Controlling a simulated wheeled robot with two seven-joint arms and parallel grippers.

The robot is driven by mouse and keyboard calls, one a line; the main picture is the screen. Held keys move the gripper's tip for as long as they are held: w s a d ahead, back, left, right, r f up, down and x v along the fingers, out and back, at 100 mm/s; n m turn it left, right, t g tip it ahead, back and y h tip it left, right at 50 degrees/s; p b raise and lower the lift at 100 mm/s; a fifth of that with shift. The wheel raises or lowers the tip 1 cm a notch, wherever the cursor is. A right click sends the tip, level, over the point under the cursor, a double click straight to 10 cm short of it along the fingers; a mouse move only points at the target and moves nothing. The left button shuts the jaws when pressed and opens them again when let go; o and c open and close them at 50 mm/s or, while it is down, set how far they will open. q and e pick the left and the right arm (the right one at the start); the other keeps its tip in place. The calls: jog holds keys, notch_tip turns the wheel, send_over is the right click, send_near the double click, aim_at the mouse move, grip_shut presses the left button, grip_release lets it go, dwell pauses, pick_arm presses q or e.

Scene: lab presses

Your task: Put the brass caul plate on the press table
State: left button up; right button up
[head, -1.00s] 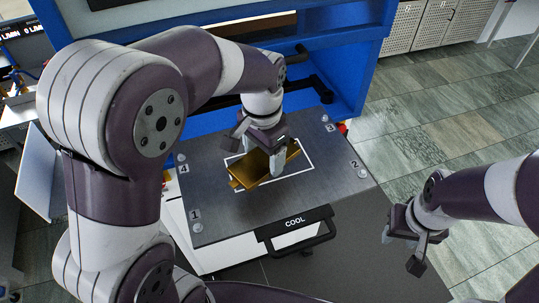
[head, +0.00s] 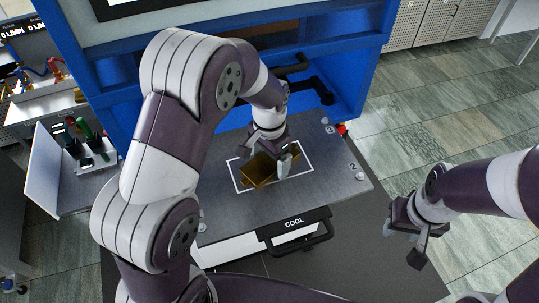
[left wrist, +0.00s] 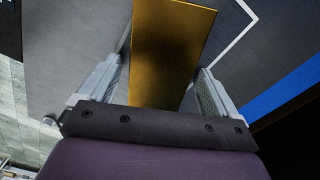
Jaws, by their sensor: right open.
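The brass caul plate (head: 256,172) is over the white-outlined rectangle on the grey press table (head: 325,190). My left gripper (head: 268,152) reaches down onto it. Part of the plate is hidden behind a finger in the head view. I cannot tell whether its underside touches the table. My right gripper (head: 404,243) is open and empty, off to the right of the table.
The blue press frame (head: 350,70) rises behind the table. A black handle (head: 300,236) beside a COOL label juts from the front edge. At left stands a white holder with tools (head: 90,150). Tiled floor is clear at right.

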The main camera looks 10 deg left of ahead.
aim_at(270, 161)
pick_arm(q)
jog(key=shift+s, duration=0.2)
jog(key=shift+r, duration=0.15)
jog(key=shift+w+r, duration=0.2)
notch_tip(270, 161, up, 3)
jog(key=shift+w+r+b, duration=0.1)
jog(key=shift+r+b, duration=0.05)
jog(key=shift+b, duration=0.75)
jog(key=r, duration=0.1)
jog(key=s+r, duration=0.1)
jog(key=r, duration=0.1)
jog(key=shift+s+a+r+n, duration=0.15)
jog(key=shift+a+r+n, duration=0.05)
jog(key=shift+n, duration=0.1)
jog(key=s+a+f+n, duration=0.1)
jog(key=s+n, duration=0.1)
jog(key=s, duration=0.2)
jog(key=s+a+f+n+t, duration=0.1)
jog(key=s+a+f+n, duration=0.1)
jog(key=s, duration=0.2)
jog(key=s+a+f+n, duration=0.1)
jog(key=s+a+n, duration=0.1)
jog(key=s, duration=0.3)
jog(key=shift+a+f, duration=0.25)
jog(key=shift+f, duration=0.05)
jog(key=shift+s, duration=0.15)
jog(key=shift+w+d+f, duration=0.1)
jog(key=shift+w+d, duration=0.05)
jog(key=shift+w, duration=0.2)
